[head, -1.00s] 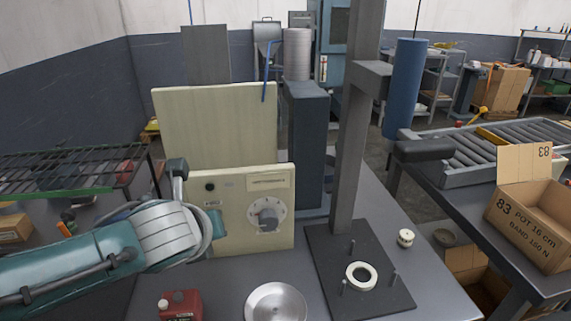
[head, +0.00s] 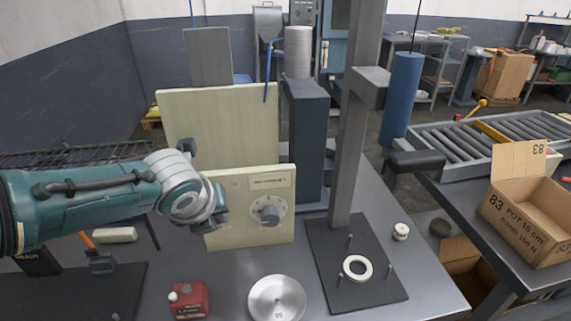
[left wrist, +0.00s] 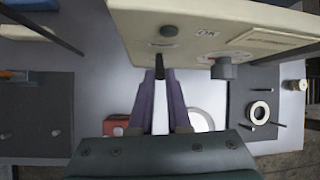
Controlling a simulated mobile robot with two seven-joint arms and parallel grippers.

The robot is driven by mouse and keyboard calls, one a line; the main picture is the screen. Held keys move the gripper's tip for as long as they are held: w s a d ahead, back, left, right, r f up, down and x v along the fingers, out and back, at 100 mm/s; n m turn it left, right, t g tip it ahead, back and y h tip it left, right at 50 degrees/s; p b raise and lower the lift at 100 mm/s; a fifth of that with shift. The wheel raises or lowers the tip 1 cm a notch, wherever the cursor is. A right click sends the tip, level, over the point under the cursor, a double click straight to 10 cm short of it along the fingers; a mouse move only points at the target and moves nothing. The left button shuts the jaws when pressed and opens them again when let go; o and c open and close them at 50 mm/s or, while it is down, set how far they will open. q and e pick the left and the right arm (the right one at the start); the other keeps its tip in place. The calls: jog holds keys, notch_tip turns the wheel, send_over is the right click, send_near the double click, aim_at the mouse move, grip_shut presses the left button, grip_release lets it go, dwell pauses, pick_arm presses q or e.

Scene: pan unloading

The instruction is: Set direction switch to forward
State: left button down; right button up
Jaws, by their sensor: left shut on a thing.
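The cream control panel (head: 240,240) stands upright on the table, with a grey dial knob (head: 268,213) on its face. My left gripper (head: 222,212) is at the panel's left part and hides that area in the head view. In the left wrist view, my left gripper's fingers (left wrist: 160,88) are shut on a thin dark lever (left wrist: 159,64), which sticks out from the panel (left wrist: 195,15) and appears to be the direction switch. A dark round button (left wrist: 168,31) sits beside it. The lever's setting cannot be read. My right gripper is not in view.
A red canister (head: 188,297) and a steel dish (head: 276,299) stand in front of the panel. To the right are a black base plate (head: 375,291) with a white ring (head: 357,268), and a grey post (head: 346,160). A dark mat (head: 90,295) lies at left.

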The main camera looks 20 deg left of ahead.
pick_arm(q)
jog(key=c, duration=0.9)
grip_release()
jog(key=shift+r, duration=0.1)
jog(key=p+v, duration=0.5)
jog(key=v, duration=0.4)
jog(key=shift+s+d+r, duration=0.1)
jog(key=shift+s+r, duration=0.15)
jog(key=shift+s, duration=0.05)
